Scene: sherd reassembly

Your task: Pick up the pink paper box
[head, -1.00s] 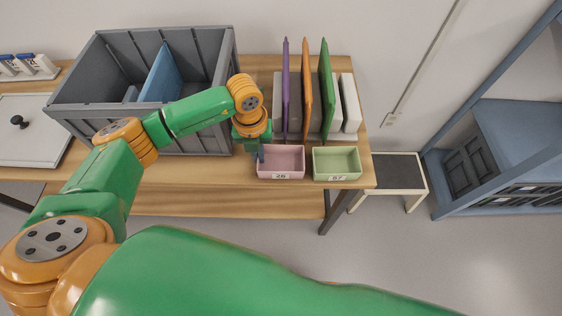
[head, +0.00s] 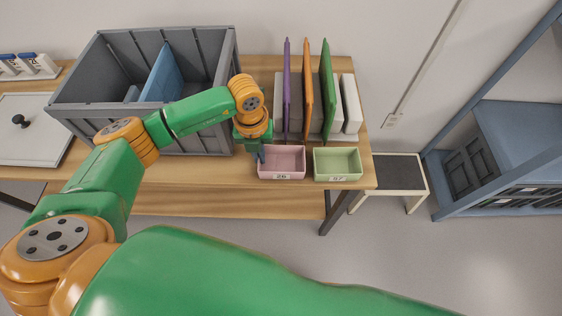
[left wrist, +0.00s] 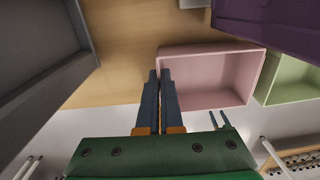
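The pink paper box (head: 281,175) is a small open tray with a label reading 26. It sits upright at the front edge of the wooden table, left of a green box. It also shows in the left wrist view (left wrist: 215,75), empty inside. My left gripper (head: 261,153) is at the box's left side. In the left wrist view, its two blue-grey fingers (left wrist: 160,75) are nearly together, one on each side of the box's left wall, with the thin wall pinched between them. My right gripper is not in view.
The green box (head: 337,176) stands close on the right. Purple, orange and green upright folders (head: 307,85) stand behind. A large grey crate (head: 192,143) is at the left, with a blue panel (head: 162,75) in it. A low stool (head: 392,175) stands right of the table (head: 220,173).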

